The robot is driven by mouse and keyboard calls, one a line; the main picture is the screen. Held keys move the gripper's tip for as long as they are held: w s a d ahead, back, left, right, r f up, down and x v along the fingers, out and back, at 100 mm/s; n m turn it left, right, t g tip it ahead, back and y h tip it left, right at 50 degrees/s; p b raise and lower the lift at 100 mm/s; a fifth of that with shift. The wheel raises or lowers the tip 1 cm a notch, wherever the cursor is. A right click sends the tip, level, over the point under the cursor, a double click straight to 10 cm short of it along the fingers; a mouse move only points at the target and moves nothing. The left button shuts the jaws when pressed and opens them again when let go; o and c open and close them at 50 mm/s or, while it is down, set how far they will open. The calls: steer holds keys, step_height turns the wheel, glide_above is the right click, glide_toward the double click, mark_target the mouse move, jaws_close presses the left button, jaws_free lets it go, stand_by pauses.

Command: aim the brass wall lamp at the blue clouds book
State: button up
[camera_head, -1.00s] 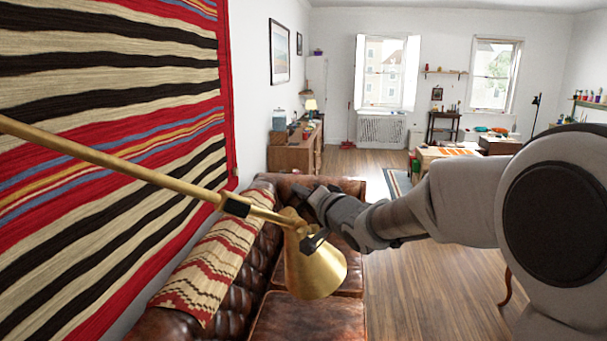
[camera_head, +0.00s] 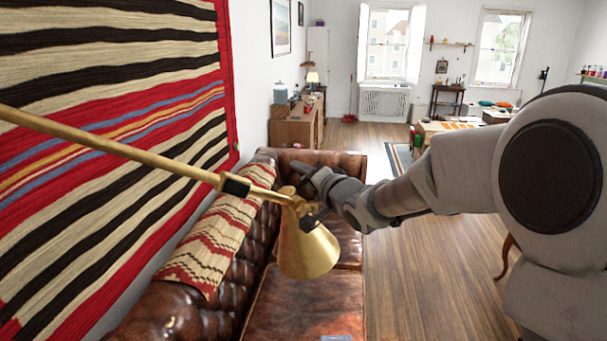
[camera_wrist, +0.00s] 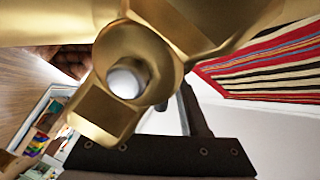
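The brass wall lamp runs in from the left in the head view on a long straight arm (camera_head: 120,152). Its cone shade (camera_head: 308,252) hangs over the leather sofa, open end pointing down and slightly right. My gripper (camera_head: 308,192) is at the lamp's neck, just above the shade, with its dark fingers apart at the near and far sides. Whether they press on the brass is hidden. In the wrist view, brass lamp parts (camera_wrist: 140,60) fill the upper picture, close to the camera. A small bluish edge on the sofa seat (camera_head: 335,338) may be the blue clouds book; its cover is cut off.
The brown leather sofa (camera_head: 300,310) with a patterned throw (camera_head: 215,245) lies below the lamp. A striped wall hanging (camera_head: 110,190) is close on the left. Wooden floor (camera_head: 425,270) is open to the right of the sofa.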

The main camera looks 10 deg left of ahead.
steer(key=shift+s, duration=0.1)
steer(key=v, duration=1.7)
steer(key=shift+s+d, duration=0.1)
